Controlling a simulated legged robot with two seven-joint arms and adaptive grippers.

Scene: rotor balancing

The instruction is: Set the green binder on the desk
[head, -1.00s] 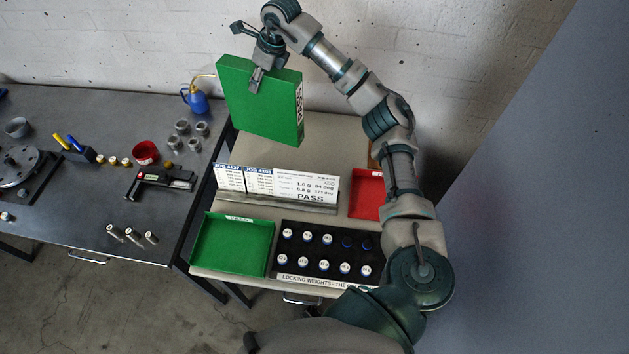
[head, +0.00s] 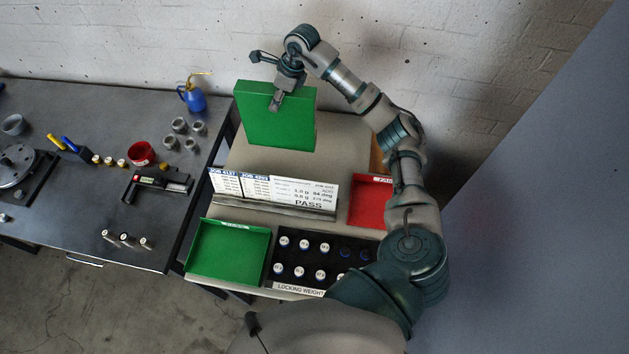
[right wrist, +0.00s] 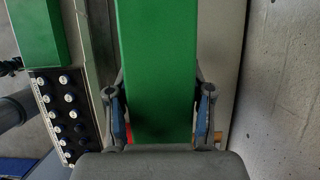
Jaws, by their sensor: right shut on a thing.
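The green binder (head: 270,122) is upright at the back of the beige desk (head: 340,143), behind the card stand. My right gripper (head: 275,103) is shut on its upper edge. In the right wrist view the green binder (right wrist: 157,70) lies between the two fingers of my right gripper (right wrist: 160,115). I cannot tell whether its lower edge touches the desk. My left gripper is not in view.
A card stand (head: 273,192) crosses the desk. In front are a green tray (head: 228,252) and a black weight rack (head: 318,262); a red tray (head: 371,203) is at right. The grey bench (head: 90,205) at left holds several tools. A brick wall stands behind.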

